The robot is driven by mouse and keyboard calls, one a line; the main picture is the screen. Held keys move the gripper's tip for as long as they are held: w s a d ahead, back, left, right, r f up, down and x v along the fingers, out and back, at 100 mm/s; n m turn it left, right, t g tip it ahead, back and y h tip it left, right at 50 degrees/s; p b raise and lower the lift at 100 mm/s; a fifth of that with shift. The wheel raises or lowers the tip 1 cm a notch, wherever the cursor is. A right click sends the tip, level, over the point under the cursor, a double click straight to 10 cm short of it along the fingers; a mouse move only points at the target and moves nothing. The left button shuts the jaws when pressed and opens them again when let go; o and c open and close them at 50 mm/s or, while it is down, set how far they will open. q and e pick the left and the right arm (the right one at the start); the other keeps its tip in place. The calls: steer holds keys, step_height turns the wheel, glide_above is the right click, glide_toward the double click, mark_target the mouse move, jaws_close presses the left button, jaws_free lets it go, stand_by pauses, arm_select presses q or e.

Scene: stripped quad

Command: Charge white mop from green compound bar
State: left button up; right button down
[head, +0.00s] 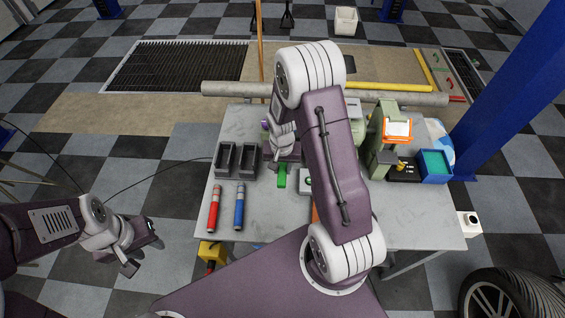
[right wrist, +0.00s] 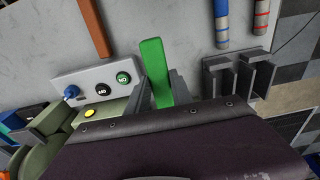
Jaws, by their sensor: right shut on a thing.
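The green compound bar (head: 281,179) is above the grey bench top, just right of the black holders. In the right wrist view the green bar (right wrist: 154,68) stands out between the two fingers of my right gripper (right wrist: 160,95), which is shut on it. In the head view my right gripper (head: 283,164) is partly covered by its own arm. My left gripper (head: 141,249) is open and empty, left of the bench over the floor. A green machine (head: 385,145) stands right of my right arm. I cannot pick out the white mop; my arm covers part of the machine.
Black holders (head: 225,160), a red tube (head: 214,207) and a blue tube (head: 239,206) are on the bench (head: 420,215) at left. A switch box (right wrist: 100,82) with buttons is beside the green bar. A blue bin (head: 434,166) is at right. A blue post (head: 505,85) rises beyond.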

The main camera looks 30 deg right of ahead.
mark_target(281, 184)
steer(key=shift+w, duration=0.2)
steer(key=shift+w+d, duration=0.3)
steer(key=shift+w, duration=0.15)
stand_by(0.3)
steer(key=shift+p, duration=0.35)
stand_by(2.9)
stand_by(0.4)
steer(key=shift+s+a+r+b, duration=0.25)
steer(key=shift+s+a, duration=0.35)
steer(key=shift+s, duration=0.4)
steer(key=shift+s+a+r+b, duration=0.1)
steer(key=shift+s+a+b, duration=0.15)
steer(key=shift+s+a, duration=0.55)
steer(key=shift+s+a+r+b, duration=0.25)
steer(key=shift+s+a, duration=0.15)
steer(key=shift+s, duration=0.8)
steer(key=shift+f, duration=0.1)
